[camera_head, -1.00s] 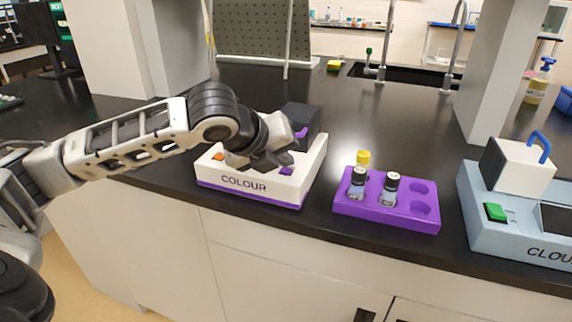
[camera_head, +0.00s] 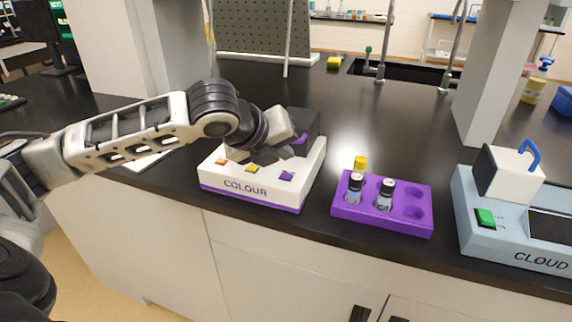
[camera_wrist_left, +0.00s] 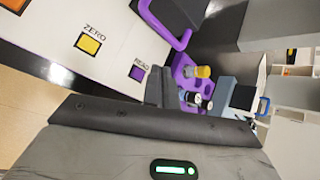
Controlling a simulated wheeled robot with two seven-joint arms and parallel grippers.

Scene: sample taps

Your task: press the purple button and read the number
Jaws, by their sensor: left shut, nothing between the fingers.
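The white COLOUR device (camera_head: 245,187) has a purple base edge and a dark block (camera_head: 303,122) at its back right. Its purple button (camera_head: 287,176) is at the front right of the top. In the left wrist view the purple button (camera_wrist_left: 137,73) is labelled READ and is uncovered. My left gripper (camera_head: 280,155) is shut and empty, above the device just behind the purple button and apart from it. In the left wrist view its fingers (camera_wrist_left: 157,88) are together, beside the button. No number can be read; my gripper and arm hide part of the device's top.
Yellow (camera_head: 253,169) and orange (camera_head: 221,160) buttons sit left of the purple one. A blue CLOUD device (camera_head: 486,238) stands further right. Dark bench lies clear behind the rack.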

